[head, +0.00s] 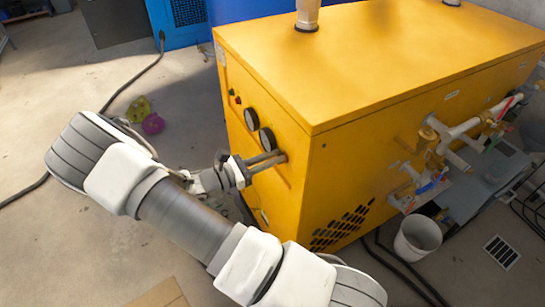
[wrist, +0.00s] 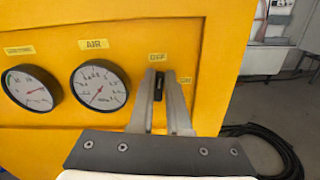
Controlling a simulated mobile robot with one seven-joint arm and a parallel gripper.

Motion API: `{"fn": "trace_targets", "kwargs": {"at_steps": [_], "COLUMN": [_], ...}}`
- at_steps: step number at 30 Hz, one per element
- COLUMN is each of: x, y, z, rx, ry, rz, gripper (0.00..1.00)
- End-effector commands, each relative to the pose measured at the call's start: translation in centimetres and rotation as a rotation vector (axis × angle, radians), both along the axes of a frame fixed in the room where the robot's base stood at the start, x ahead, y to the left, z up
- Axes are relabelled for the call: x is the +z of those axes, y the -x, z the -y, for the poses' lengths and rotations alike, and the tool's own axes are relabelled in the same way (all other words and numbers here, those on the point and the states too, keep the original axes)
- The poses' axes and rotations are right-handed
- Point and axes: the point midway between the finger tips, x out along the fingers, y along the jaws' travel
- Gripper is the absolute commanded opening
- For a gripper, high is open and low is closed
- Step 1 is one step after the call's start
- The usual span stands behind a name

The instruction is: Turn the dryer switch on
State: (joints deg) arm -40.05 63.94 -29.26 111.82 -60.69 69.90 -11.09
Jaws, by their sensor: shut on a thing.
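The yellow dryer (head: 380,60) stands on the floor in the head view. Its front panel (wrist: 115,60) fills much of the wrist view. The black dryer switch (wrist: 158,88) sits on this panel, below an OFF label (wrist: 158,57) and left of an ON label (wrist: 185,80). The visible part of the switch is upright, in line with OFF. My gripper (wrist: 162,85) is shut on the switch, with a finger on each side. The fingers hide part of it. In the head view my gripper (head: 280,158) reaches the panel from the left, and the switch is hard to make out.
Two round gauges (wrist: 99,86) (wrist: 31,88) are left of the switch. Pipes and valves (head: 440,140) stick out of the dryer's right side, above a white bucket (head: 417,238). A black cable (head: 130,85) and small yellow and pink items (head: 153,124) lie on the left floor.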

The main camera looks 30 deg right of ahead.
Motion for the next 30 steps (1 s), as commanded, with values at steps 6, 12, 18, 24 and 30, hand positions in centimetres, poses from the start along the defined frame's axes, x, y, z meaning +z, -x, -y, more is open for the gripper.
{"fn": "trace_targets", "kwargs": {"at_steps": [6, 12, 18, 24, 30], "x": [-0.2, -0.3, -0.6, -0.8, -1.1], "y": [0.4, 0.7, 0.9, 1.2, 1.4], "z": [0.0, -0.1, -0.1, -0.1, -0.1], "rx": [0.001, 0.002, 0.002, 0.002, 0.002], "ry": [-0.005, -0.012, -0.019, -0.025, -0.033], "rz": [0.178, 0.369, 0.559, 0.75, 0.938], "gripper": [0.0, 0.0, 0.0, 0.0, 0.0]}}
